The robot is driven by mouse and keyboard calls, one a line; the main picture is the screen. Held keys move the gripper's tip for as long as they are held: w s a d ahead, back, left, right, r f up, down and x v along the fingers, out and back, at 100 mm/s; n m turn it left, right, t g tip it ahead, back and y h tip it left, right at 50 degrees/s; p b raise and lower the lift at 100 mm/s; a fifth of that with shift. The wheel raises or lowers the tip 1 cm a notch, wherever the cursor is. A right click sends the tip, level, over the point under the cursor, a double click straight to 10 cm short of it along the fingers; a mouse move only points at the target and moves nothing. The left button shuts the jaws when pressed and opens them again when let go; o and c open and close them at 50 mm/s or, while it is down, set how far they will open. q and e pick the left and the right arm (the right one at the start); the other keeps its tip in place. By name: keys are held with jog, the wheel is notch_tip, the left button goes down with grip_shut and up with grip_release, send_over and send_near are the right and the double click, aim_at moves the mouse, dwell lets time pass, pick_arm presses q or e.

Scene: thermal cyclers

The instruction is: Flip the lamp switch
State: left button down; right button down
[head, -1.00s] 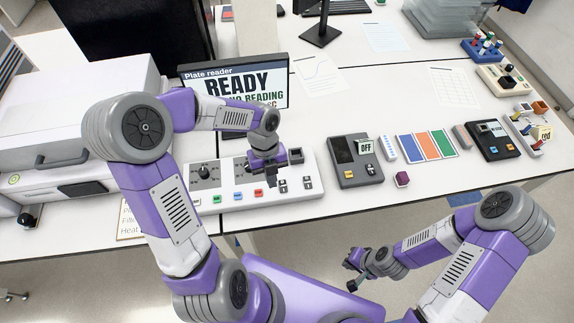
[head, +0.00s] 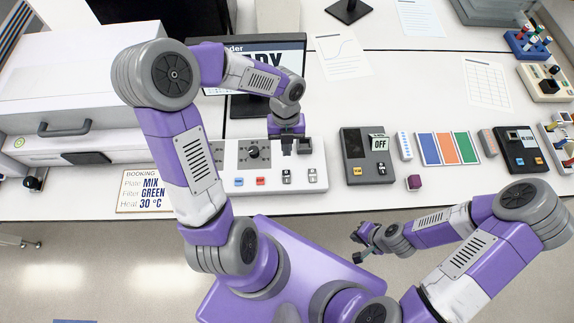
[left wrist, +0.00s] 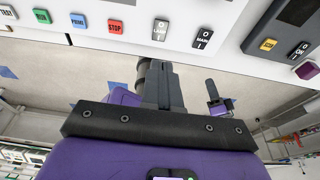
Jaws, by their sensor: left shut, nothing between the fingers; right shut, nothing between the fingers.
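The control panel (head: 226,180) is a white box on the table edge. Its lamp switch (head: 286,176) is a small dark rocker right of the red STOP button; in the left wrist view the LAMP switch (left wrist: 160,30) shows beside the MAIN switch (left wrist: 203,38). My left gripper (head: 287,147) is shut and empty, pointing down over the panel just behind the lamp switch in the head view. Its fingers (left wrist: 158,75) also show in the left wrist view, apart from the switch in that picture; contact cannot be told. My right gripper (head: 362,242) is shut and empty, in front of the table.
The MAIN switch (head: 312,175) sits right of the lamp switch. A plate reader screen (head: 297,50) stands behind the panel, partly hidden by my left arm. A dark device reading OFF (head: 355,150) and a purple cube (head: 414,183) are to the right.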

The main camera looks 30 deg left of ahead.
pick_arm(q)
send_near(288, 174)
jog(key=x, duration=0.3)
jog(key=b+x, duration=0.1)
jog(key=x, duration=0.1)
jog(key=shift+s, duration=0.25)
jog(key=shift+w+f, duration=0.15)
jog(key=shift+f, duration=0.45)
pick_arm(e)
jog(key=shift+w+f, duration=0.1)
jog(key=shift+f, duration=0.45)
